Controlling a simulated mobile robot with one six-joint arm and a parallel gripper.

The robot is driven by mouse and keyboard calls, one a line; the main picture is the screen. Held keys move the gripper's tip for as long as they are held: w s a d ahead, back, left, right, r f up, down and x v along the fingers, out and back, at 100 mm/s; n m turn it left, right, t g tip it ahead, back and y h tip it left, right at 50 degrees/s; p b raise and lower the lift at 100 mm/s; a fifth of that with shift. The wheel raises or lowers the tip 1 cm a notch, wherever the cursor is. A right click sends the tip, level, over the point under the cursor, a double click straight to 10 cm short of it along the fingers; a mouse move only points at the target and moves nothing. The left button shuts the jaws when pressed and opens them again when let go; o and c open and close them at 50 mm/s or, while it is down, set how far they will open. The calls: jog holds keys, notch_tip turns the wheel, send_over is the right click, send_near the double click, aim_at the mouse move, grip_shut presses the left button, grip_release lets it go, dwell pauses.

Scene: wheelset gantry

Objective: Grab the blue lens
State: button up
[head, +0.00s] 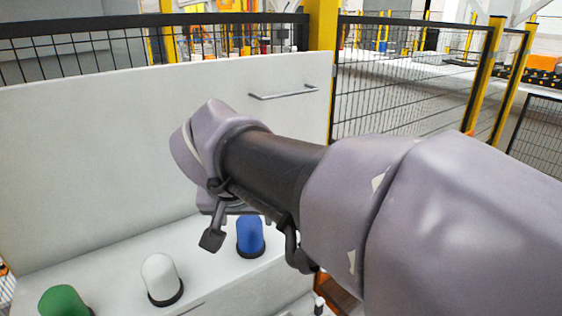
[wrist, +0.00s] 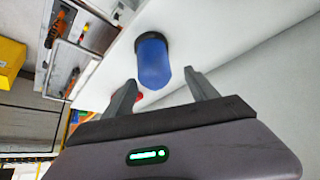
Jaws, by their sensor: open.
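The blue lens (head: 250,238) is a dome with a black base ring. It stands upright on a white ledge (head: 215,272), at the right of a row with a white lens (head: 161,278) and a green lens (head: 64,301). In the wrist view the blue lens (wrist: 152,62) shows with its dome end toward my gripper (wrist: 160,77). The gripper is open, with one finger on each side of the dome end in the picture. I cannot tell whether they touch it. In the head view my arm partly hides the gripper and the top of the blue lens.
A white upright panel (head: 120,140) with a metal handle (head: 283,92) stands behind the ledge. Black mesh fencing (head: 405,90) with yellow posts lies beyond. The wrist view shows a tray with orange-handled tools (wrist: 58,28) and a yellow box (wrist: 10,60) at left.

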jog(key=x, duration=0.1)
jog(key=b+x, duration=0.1)
jog(key=x, duration=0.2)
jog(key=shift+d+f+b, duration=0.3)
jog(key=shift+f+b, duration=0.1)
jog(key=shift+w, duration=0.25)
jog(key=shift+s+r, duration=0.2)
jog(key=shift+s, duration=0.15)
jog(key=c, duration=0.7)
jog(key=shift+w, duration=0.1)
grip_shut()
